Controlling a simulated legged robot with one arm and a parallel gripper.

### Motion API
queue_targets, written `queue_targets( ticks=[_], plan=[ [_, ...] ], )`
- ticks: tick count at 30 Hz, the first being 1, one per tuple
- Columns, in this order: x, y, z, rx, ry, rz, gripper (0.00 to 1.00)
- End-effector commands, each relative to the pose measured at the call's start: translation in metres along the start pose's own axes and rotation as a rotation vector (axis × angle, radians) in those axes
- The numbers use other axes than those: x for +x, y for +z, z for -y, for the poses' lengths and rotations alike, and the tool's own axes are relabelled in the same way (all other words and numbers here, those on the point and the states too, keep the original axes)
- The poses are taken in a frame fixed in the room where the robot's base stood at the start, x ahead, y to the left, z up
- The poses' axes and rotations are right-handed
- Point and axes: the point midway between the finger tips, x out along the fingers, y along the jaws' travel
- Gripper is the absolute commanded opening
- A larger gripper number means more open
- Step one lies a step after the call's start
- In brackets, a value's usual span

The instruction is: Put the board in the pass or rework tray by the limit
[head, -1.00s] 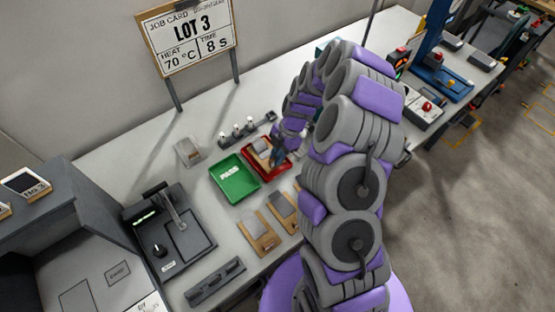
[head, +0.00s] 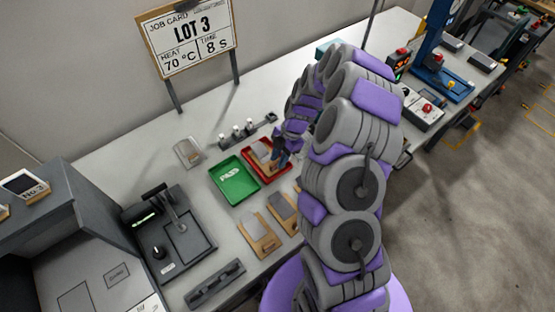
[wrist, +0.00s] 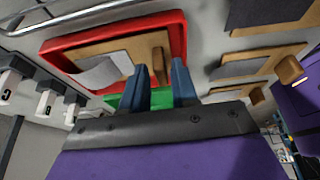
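The green tray (head: 234,182), marked PASS, lies on the bench with its floor showing empty. The red tray (head: 284,171) stands beside it, behind and to the right. A board (head: 262,152), tan with a grey sheet on it, lies in the red tray; it also shows in the wrist view (wrist: 120,55) inside the red rim (wrist: 185,40). My gripper (head: 280,160) is at the red tray's right part. In the wrist view my gripper (wrist: 162,82) has its two blue fingers apart, close to the board's raised tan end block. Contact with the block cannot be told.
Two more tan boards (head: 258,235) (head: 283,208) lie in front of the trays. A dark device with a green display (head: 168,235) stands left. A row of white-topped knobs (head: 249,127) is behind the trays. A job card (head: 188,40) reads LOT 3, 70 °C, 8 s.

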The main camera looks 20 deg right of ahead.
Motion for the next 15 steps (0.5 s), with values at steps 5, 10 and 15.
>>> queue_targets(
  ticks=[5,10,15],
  plan=[
    [-0.042,0.0,-0.002,-0.001,0.008,0.005,0.29],
    [-0.073,0.0,-0.002,-0.002,0.006,0.005,0.29],
    [-0.093,0.0,-0.001,-0.001,0.005,0.004,0.29]
  ],
)
